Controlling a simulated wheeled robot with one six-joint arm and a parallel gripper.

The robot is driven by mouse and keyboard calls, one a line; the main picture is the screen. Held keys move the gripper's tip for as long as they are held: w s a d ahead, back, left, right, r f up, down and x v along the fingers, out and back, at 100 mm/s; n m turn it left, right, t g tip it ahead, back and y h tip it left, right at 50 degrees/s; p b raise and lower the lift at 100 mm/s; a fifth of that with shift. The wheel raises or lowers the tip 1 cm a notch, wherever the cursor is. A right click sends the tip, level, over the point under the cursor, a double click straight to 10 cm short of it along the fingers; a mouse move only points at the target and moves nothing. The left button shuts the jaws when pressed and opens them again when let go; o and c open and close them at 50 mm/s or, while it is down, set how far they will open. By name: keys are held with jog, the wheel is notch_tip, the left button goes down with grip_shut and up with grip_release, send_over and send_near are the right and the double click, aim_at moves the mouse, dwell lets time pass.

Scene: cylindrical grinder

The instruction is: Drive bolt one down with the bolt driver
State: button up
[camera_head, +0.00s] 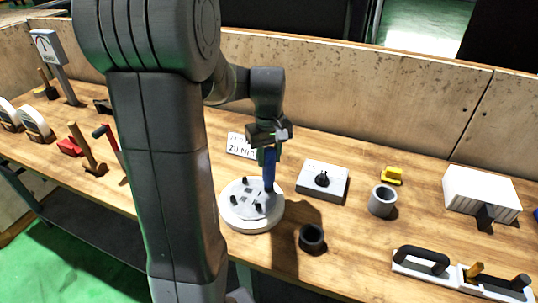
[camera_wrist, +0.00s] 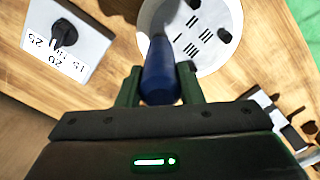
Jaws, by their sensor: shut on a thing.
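My gripper (camera_head: 267,146) is shut on the blue handle of the bolt driver (camera_head: 269,171), which stands nearly upright, tip down. Both fingers of my gripper (camera_wrist: 160,80) flank the blue driver (camera_wrist: 160,68) in the wrist view. The driver stands over the right rear part of a round white plate (camera_head: 240,221). Several black bolts stand on the plate, among them one at the left (camera_head: 232,198) and one at the front (camera_head: 258,207). Dark tally marks are on its top. The driver's tip and whatever is under it are hidden, so I cannot tell whether it touches a bolt.
A white block with a black dial knob (camera_head: 322,179) stands right of the plate. A "20 N m" card (camera_head: 241,145) lies behind.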

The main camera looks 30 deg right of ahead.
jog(key=shift+s+f, duration=0.1)
jog(key=shift+f, duration=0.4)
dwell(1.9)
jog(key=shift+r, duration=0.1)
jog(key=shift+r+p, duration=2.4)
jog(key=shift+r, duration=0.7)
